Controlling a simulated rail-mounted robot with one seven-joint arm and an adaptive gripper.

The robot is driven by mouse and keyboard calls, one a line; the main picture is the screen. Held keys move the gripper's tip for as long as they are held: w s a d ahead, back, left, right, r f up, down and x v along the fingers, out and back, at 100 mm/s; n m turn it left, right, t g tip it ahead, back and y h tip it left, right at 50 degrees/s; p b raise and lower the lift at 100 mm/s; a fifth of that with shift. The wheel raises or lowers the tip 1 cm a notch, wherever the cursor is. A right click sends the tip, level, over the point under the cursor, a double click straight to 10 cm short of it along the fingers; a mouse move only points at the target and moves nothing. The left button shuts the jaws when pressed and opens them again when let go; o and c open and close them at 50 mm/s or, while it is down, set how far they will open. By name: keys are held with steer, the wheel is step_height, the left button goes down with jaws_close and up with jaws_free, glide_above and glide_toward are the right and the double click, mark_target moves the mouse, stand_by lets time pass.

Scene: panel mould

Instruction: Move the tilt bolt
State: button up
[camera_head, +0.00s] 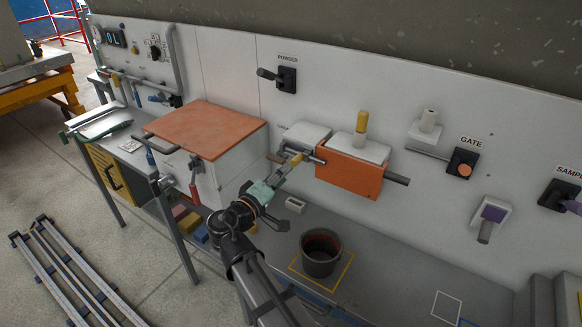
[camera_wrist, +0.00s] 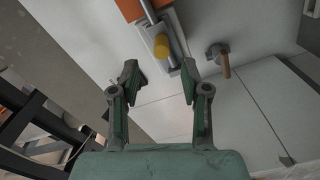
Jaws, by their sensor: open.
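The tilt bolt appears to be the grey rod with a yellow knob (camera_head: 296,159) at the left end of the orange block (camera_head: 348,178). In the wrist view the yellow knob (camera_wrist: 161,45) lies just beyond and between my fingertips, with the grey rod running up past the orange edge. My gripper (camera_head: 279,176) is close to the knob, in front of it and slightly left. In the wrist view my gripper (camera_wrist: 160,76) is open, with its two fingers apart and nothing between them. Whether a fingertip touches the rod cannot be told.
A brown handle on a round mount (camera_wrist: 223,62) stands right of the knob. A yellow-topped post (camera_head: 361,123) rises above the orange block. A cabinet with an orange-brown top (camera_head: 208,128) stands left. A dark bucket (camera_head: 321,266) sits on the bench below, with free bench to its right.

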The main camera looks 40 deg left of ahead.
steer(key=s, duration=0.3)
steer(key=shift+s+d, duration=0.1)
steer(key=shift+s, duration=0.1)
stand_by(0.4)
